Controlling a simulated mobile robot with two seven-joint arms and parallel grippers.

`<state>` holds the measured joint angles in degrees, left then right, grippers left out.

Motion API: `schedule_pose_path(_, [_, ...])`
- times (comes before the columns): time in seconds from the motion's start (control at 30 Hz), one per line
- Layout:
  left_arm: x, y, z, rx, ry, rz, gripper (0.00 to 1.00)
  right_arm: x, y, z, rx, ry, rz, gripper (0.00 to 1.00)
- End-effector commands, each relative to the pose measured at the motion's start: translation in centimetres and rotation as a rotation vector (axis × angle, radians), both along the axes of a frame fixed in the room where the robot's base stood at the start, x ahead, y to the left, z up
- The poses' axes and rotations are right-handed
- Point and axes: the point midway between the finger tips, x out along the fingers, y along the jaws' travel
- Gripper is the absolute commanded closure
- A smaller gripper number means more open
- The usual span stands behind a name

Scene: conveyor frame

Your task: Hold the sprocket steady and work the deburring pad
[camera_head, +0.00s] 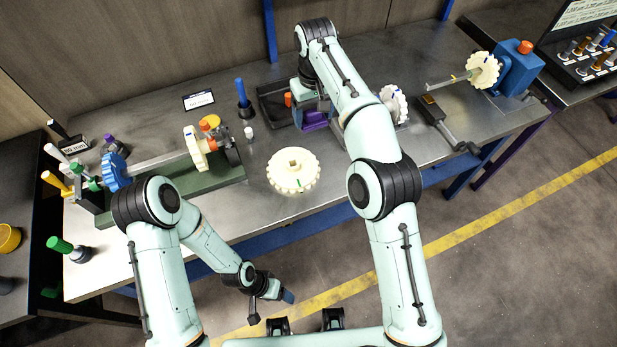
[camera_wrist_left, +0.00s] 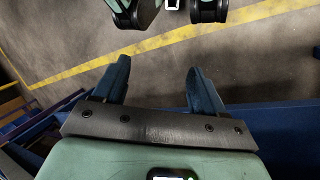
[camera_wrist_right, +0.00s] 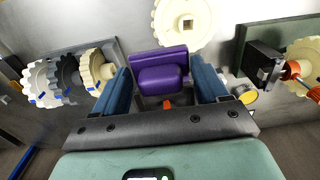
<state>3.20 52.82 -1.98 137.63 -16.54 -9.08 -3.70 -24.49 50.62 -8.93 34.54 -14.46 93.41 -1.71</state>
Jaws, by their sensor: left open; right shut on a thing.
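A cream sprocket (camera_head: 293,172) with a square hub lies flat on the metal bench; its edge shows at the top of the right wrist view (camera_wrist_right: 183,22). My right gripper (camera_head: 307,104) is over the bench, behind and right of this sprocket. It is shut on the purple deburring pad (camera_wrist_right: 162,72), which shows between its fingers; the pad is partly visible in the head view (camera_head: 314,121). My left gripper (camera_head: 287,296) is open and empty, low in front of the bench.
A green fixture (camera_head: 185,188) with a shaft and blue and cream gears fills the bench's left. A dark tray (camera_head: 268,100) sits behind the pad. A white gear (camera_head: 393,103), a caliper-like tool (camera_head: 437,117) and a blue motor unit (camera_head: 517,68) stand to the right.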

Motion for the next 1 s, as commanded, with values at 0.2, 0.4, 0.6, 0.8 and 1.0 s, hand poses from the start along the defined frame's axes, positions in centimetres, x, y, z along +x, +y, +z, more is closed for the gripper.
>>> schedule_pose_path(0.2, [3.0,-3.6,4.0,0.019,-0.173,-0.717,0.29,0.0,0.0,0.0,0.000,0.000,0.000,0.51])
schedule_pose_path(0.4, [7.7,-6.0,8.6,0.193,-0.355,-1.334,0.29,0.0,0.0,0.0,0.000,0.000,0.000,0.51])
schedule_pose_path(0.6, [13.9,-9.6,16.0,0.565,-0.555,-1.885,0.29,0.0,0.0,0.0,0.000,0.000,-0.001,0.51])
schedule_pose_path(0.8, [18.4,-10.6,21.4,1.065,-0.578,-2.256,0.29,0.0,0.0,0.0,0.000,0.000,-0.001,0.51])
schedule_pose_path(1.0, [20.4,-10.4,23.2,1.411,-0.520,-2.429,0.29,0.0,0.0,0.0,0.000,0.000,-0.001,0.51])
